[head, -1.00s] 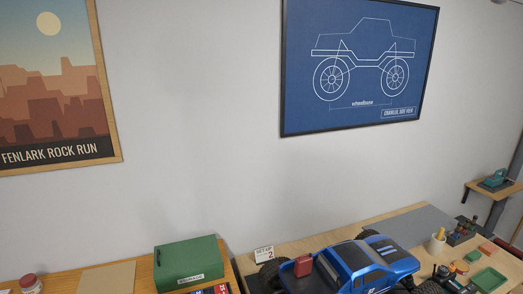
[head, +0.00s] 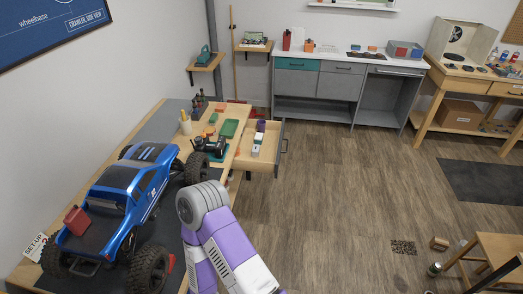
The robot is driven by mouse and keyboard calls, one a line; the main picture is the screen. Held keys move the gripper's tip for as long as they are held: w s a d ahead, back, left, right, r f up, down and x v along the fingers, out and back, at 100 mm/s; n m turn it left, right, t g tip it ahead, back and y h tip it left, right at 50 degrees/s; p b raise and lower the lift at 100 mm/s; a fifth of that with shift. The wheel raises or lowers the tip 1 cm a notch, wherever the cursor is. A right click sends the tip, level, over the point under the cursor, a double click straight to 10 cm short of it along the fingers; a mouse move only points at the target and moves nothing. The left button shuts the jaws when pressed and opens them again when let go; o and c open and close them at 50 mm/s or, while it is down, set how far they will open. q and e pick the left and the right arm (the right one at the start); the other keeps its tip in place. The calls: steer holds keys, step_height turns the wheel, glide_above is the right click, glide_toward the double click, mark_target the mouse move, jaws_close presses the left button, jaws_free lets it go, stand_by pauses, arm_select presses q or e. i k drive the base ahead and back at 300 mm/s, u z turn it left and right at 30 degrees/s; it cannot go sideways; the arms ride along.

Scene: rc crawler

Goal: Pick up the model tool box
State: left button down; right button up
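A small red box (head: 77,220) sits in the rear bed of a blue model crawler truck (head: 125,190); it may be the model tool box, but I cannot tell for sure. The truck stands on a dark mat on the wooden workbench at the left. A teal object (head: 206,56) with a raised top stands on a small wall shelf at the back; it is too small to identify. One of my arms, white and purple, reaches up beside the bench. Neither gripper is in view.
A pulled-out drawer (head: 266,150) juts from the bench's right side. Green trays and small parts lie near the bench's far end. A grey cabinet (head: 335,95) stands at the back wall. A stool (head: 490,250) is at lower right. The middle floor (head: 330,200) is open.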

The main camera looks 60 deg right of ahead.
mark_target(256, 149)
steer(key=z, duration=2.85)
steer(key=i, duration=4.95)
steer(key=u, duration=3.4)
